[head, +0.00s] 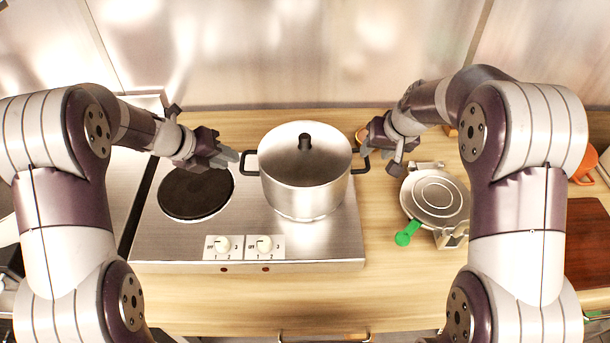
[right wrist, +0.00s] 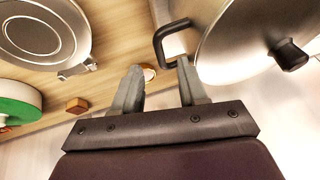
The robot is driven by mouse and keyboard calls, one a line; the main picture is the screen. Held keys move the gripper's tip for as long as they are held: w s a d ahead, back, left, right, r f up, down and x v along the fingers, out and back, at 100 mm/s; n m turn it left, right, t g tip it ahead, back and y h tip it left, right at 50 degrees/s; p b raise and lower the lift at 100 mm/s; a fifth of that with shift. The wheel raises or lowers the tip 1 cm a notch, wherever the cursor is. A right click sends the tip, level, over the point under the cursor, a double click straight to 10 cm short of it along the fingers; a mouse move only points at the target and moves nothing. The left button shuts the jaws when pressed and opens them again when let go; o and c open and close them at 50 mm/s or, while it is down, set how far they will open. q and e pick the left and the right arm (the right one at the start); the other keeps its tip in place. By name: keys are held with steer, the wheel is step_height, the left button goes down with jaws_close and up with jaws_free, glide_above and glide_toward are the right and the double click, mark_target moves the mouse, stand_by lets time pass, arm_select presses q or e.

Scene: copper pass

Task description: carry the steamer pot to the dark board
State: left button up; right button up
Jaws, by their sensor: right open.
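The steamer pot (head: 305,175) is a steel pot with a lid, a black knob and two dark side handles. It stands upright on the right part of the steel hob; it also shows in the right wrist view (right wrist: 235,50). My left gripper (head: 228,158) is at its left handle; whether its jaws are open or shut is unclear. My right gripper (head: 378,152) is open beside the right handle. In the right wrist view, that handle (right wrist: 160,40) lies just ahead of the fingertips, near the right-hand finger. The dark board (head: 587,245), reddish brown, lies at the far right, partly cut off.
The hob (head: 325,245) has a bare black plate (head: 196,193) on the left and two knobs in front. A round steel pan-like object (head: 436,200) with a green part (head: 408,234) lies between pot and board. An orange object (head: 586,165) stands behind the board.

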mark_target(241, 163)
arm_select(q)
steer(key=x, duration=0.6)
steer(key=shift+w+d+f, duration=0.1)
steer(key=shift+w+f, duration=0.1)
steer(key=shift+f, duration=0.1)
arm_select(e)
steer(key=x, duration=0.6)
steer(key=shift+w+a+f, duration=0.1)
steer(key=shift+w+f, duration=0.15)
steer(key=shift+f, duration=0.1)
arm_select(q)
steer(key=c, duration=0.4)
arm_select(e)
steer(key=c, duration=0.3)
arm_select(q)
jaws_close()
arm_select(e)
jaws_close()
arm_select(q)
steer(key=shift+r, duration=0.15)
arm_select(e)
steer(key=shift+r, duration=0.1)
